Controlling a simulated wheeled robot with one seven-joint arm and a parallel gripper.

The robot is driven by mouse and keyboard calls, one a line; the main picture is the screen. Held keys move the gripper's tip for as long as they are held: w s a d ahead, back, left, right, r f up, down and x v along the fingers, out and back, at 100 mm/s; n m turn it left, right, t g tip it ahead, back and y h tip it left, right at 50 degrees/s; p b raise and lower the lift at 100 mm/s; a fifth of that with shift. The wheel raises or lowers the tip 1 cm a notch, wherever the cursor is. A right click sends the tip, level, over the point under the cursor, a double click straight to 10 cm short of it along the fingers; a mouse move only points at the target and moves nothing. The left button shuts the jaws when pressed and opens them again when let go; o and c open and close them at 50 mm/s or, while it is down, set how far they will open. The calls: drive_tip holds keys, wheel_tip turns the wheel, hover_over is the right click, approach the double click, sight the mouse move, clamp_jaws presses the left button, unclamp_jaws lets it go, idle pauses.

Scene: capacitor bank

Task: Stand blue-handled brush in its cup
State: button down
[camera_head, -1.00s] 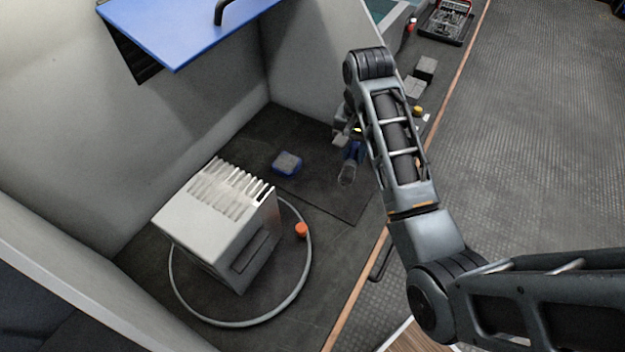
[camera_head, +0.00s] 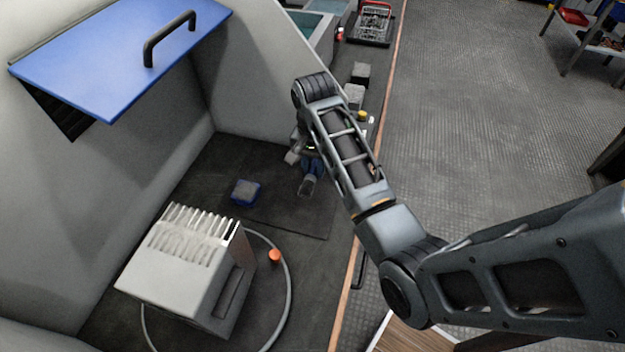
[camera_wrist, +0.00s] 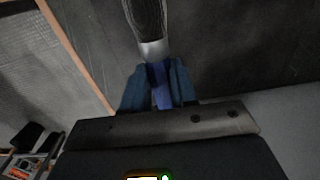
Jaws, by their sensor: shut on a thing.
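My gripper (camera_wrist: 159,84) is shut on the blue handle of the brush (camera_wrist: 147,20). In the wrist view the dark bristles and pale metal collar stick out beyond the fingers, toward the top of the picture. In the head view the brush (camera_head: 308,185) shows below the gripper (camera_head: 311,166), over the dark mat, bristle end toward the camera. Whether the brush touches the mat I cannot tell. My arm hides part of the gripper. I cannot make out a cup for sure in either view.
A raised blue lid (camera_head: 120,55) is upper left. Grey blocks (camera_head: 360,73) stand behind my arm.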

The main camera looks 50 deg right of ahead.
sight(314, 178)
drive_tip(key=shift+f+p, duration=0.55)
drive_tip(key=shift+f, duration=1.75)
drive_tip(key=shift+f, duration=0.15)
drive_tip(key=c, duration=0.9)
unclamp_jaws()
drive_tip(key=shift+f+b, duration=0.25)
drive_tip(key=shift+b, duration=0.55)
drive_tip(key=r, duration=0.8)
drive_tip(key=shift+s+r, duration=0.15)
drive_tip(key=shift+s, duration=0.15)
